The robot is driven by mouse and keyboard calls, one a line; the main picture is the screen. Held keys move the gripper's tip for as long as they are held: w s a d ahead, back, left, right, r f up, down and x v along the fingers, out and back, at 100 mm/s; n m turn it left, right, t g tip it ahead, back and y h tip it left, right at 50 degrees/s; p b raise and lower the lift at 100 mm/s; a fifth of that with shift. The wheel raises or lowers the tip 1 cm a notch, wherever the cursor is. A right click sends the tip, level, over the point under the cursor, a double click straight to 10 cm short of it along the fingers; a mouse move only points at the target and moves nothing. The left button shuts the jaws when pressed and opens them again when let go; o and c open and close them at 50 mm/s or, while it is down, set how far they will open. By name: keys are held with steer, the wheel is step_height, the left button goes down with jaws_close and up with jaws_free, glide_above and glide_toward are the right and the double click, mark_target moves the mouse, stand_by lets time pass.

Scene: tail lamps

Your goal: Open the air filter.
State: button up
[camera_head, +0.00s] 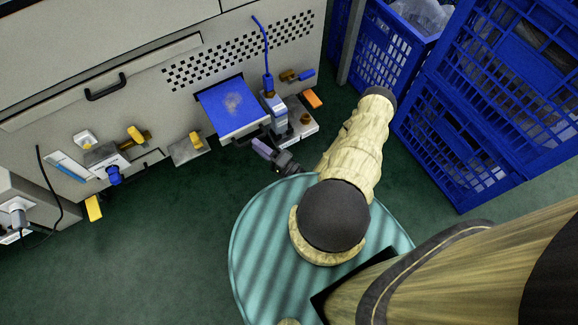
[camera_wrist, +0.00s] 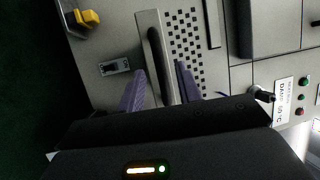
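The air filter (camera_head: 232,108) is a panel low on the pale machine, with a blue, grey-stained face visible in the head view. It juts out from the machine front. A dark handle (camera_head: 250,137) is on its near edge, partly hidden by my gripper. In the wrist view the panel edge (camera_wrist: 147,40) is a pale strip with the dark handle (camera_wrist: 157,50) along it. My gripper (camera_wrist: 161,70) has its purple fingers apart, one on each side of the handle. Contact cannot be made out. In the head view my gripper (camera_head: 260,149) is at the panel's near edge.
A blue-capped fitting (camera_head: 275,108) stands just right of the panel. Yellow-handled valves (camera_head: 135,135) are to its left. Blue crates (camera_head: 470,110) fill the right side. A drawer handle (camera_head: 106,90) is at upper left. The green floor (camera_head: 150,260) at lower left is clear.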

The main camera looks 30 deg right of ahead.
steer(key=p+v, duration=0.2)
steer(key=v, duration=1.1)
steer(key=shift+s, duration=0.3)
steer(key=shift+d, duration=0.1)
steer(key=shift+w, duration=0.1)
